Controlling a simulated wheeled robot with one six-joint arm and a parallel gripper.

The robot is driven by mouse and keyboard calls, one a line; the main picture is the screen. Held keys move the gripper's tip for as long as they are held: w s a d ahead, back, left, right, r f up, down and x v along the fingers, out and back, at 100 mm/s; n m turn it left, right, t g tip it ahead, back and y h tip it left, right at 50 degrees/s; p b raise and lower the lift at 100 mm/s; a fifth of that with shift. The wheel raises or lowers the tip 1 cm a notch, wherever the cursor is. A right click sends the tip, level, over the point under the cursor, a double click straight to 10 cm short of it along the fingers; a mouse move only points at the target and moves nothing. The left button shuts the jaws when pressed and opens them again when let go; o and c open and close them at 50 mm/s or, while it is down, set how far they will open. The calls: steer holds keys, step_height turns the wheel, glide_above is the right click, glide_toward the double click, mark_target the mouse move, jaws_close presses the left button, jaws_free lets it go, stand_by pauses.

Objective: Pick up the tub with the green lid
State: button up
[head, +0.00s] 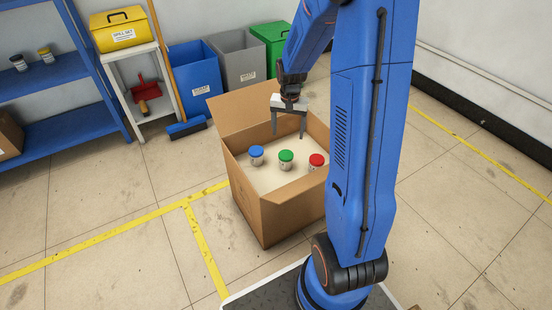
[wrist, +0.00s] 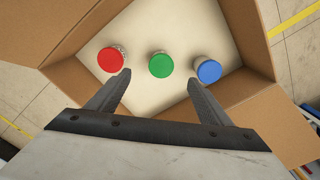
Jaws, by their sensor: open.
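The tub with the green lid (head: 286,156) stands upright in an open cardboard box (head: 282,213), between a tub with a blue lid (head: 256,154) and a tub with a red lid (head: 316,160). In the wrist view the green lid (wrist: 160,65) lies just beyond the fingertips, near the middle between them. The red lid (wrist: 111,60) is left of it and the blue lid (wrist: 208,70) right. My gripper (head: 288,136) is open and empty, pointing down above the box's rear part, apart from the tubs.
The box's raised flaps and walls (wrist: 90,30) surround the tubs. Blue (head: 196,72), grey (head: 238,60) and green (head: 270,40) bins stand behind the box. A blue shelf (head: 60,75) and a small stand with a yellow spill kit (head: 123,30) are at the left. Open floor lies left of the box.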

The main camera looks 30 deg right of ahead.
mark_target(285, 155)
steer(key=f, duration=0.5)
steer(key=w+f, duration=0.1)
steer(key=f, duration=0.3)
steer(key=w+f, duration=0.1)
steer(key=f, duration=0.4)
steer(key=shift+w+f, duration=0.1)
steer(key=shift+f, duration=0.25)
steer(key=shift+d+f, duration=0.2)
steer(key=shift+f, duration=1.1)
steer(key=shift+d+f, duration=0.2)
steer(key=shift+f, duration=1.1)
steer(key=shift+c, duration=0.2)
steer(key=c, duration=1.3)
steer(key=shift+r, duration=0.1)
